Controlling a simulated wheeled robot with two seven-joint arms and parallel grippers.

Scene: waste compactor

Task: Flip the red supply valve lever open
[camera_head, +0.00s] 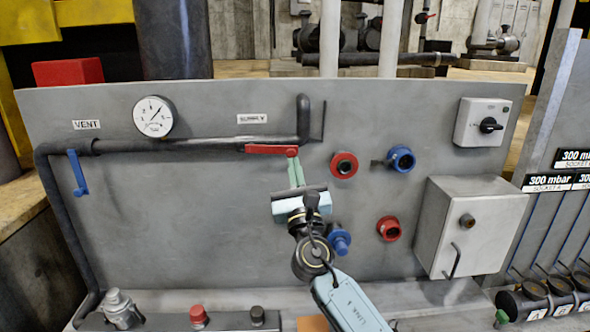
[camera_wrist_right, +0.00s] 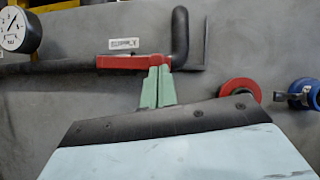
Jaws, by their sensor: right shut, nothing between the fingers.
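The red supply valve lever (camera_head: 271,149) lies level along the dark pipe, under the SUPPLY label (camera_head: 252,118). It also shows in the right wrist view (camera_wrist_right: 133,62). My right gripper (camera_head: 293,158) is shut and empty, with its green fingers together and pointing up. Its fingertips are at the right end of the lever, just below or in front of it; I cannot tell whether they touch. In the right wrist view the gripper (camera_wrist_right: 158,72) reaches the lever's lower edge near its right end. My left gripper is not in view.
A blue lever (camera_head: 78,173) hangs down below the VENT label at left, near a pressure gauge (camera_head: 153,117). Red and blue round fittings, including a red one (camera_head: 344,165), stick out to the right of my gripper. A grey box (camera_head: 471,227) stands further right. The panel left of my gripper is clear.

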